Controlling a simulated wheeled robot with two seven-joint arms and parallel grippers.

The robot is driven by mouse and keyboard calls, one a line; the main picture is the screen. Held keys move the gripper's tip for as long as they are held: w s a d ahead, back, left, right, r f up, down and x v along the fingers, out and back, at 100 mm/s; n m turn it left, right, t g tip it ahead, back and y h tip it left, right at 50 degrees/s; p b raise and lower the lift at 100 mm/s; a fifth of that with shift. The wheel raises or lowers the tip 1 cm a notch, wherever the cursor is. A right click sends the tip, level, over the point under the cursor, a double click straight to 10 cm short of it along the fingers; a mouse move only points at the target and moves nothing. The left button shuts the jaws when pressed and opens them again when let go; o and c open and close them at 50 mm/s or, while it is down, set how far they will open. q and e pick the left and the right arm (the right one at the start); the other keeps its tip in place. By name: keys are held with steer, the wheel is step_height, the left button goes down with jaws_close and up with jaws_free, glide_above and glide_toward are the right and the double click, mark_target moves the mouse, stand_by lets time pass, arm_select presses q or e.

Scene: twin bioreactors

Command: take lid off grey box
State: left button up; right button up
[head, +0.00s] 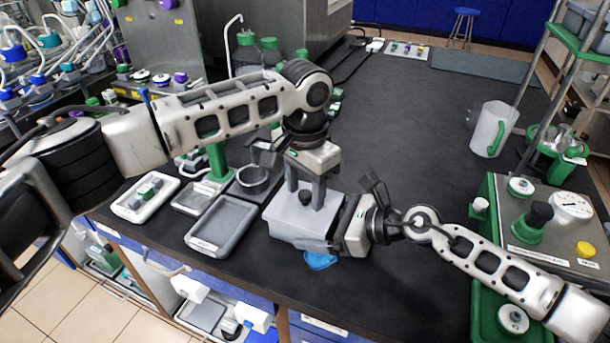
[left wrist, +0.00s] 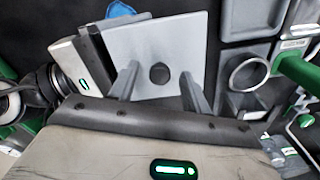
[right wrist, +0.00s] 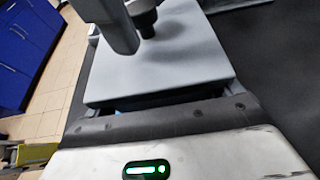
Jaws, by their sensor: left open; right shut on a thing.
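The grey box (head: 288,231) stands near the front edge of the dark bench, with its flat grey lid (head: 283,208) on top. A black knob (left wrist: 159,74) sits in the middle of the lid. My left gripper (head: 308,200) is above the lid, pointing down, open, with its fingers on either side of the knob. My right gripper (head: 325,243) comes in from the right and is shut on the grey box at its side. The right wrist view shows the lid (right wrist: 155,70) close up; my right fingertips are hidden there.
A grey tray (head: 222,226), a round-welled holder (head: 253,178) and a white tray (head: 146,198) lie left of the box. A blue item (head: 320,260) lies at its front. A green-framed unit (head: 545,225) and a jug (head: 492,130) stand right.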

mark_target(305, 193)
arm_select(q)
jaws_close()
steer(key=shift+r, duration=0.15)
stand_by(0.7)
steer(key=shift+r, duration=1)
steer(key=shift+r, duration=2)
arm_select(e)
steer(key=o, duration=1.1)
